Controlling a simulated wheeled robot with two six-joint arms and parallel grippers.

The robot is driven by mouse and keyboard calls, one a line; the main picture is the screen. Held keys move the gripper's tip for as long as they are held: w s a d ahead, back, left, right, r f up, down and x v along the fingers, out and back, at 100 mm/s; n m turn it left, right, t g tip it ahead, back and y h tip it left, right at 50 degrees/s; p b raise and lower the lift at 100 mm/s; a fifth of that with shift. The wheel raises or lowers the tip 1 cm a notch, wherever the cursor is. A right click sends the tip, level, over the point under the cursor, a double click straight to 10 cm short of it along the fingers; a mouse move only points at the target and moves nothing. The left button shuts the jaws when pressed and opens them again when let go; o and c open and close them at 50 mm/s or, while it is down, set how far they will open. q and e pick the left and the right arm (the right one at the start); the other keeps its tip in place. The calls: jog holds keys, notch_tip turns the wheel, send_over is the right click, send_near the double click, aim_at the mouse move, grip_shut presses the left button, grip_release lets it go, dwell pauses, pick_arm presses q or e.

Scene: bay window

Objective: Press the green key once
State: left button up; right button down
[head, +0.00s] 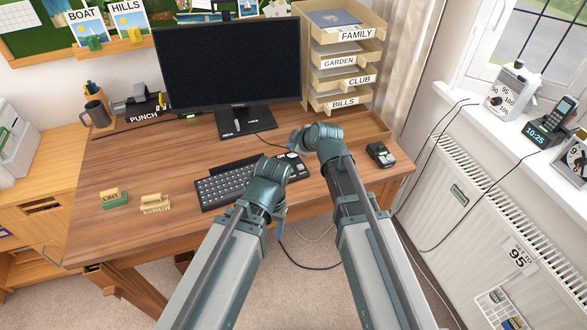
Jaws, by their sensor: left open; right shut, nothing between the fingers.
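A black keyboard (228,187) lies on the wooden desk, its right part hidden by my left arm. A dark pad with pale buttons (293,157) shows just beyond my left wrist, between my two grippers. I cannot make out a green key on either. A small black device (380,154) with a light screen and a hint of green stands at the desk's right. My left gripper (294,171) is open, over the right end of the keyboard, its fingers mostly hidden by the wrist. My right gripper (296,141) is shut and empty, farther back, pointing left.
A monitor (228,66) stands at the back, beside a tower of labelled trays (345,100). A mug (97,114) stands back left. A radiator (500,215) is at the right. The desk's left middle is clear.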

jog(key=shift+f, duration=0.1)
dwell(0.3)
jog(key=b, duration=0.9)
send_over(292, 174)
notch_tip(292, 174, down, 9)
jog(key=shift+r, duration=0.15)
dwell(1.5)
jog(key=shift+f+b, duration=0.35)
jog(key=shift+f, duration=0.05)
jog(key=shift+f+b, duration=0.45)
dwell(0.6)
jog(key=shift+r, duration=0.15)
jog(key=shift+r+p, duration=0.8)
jog(key=shift+p, duration=0.1)
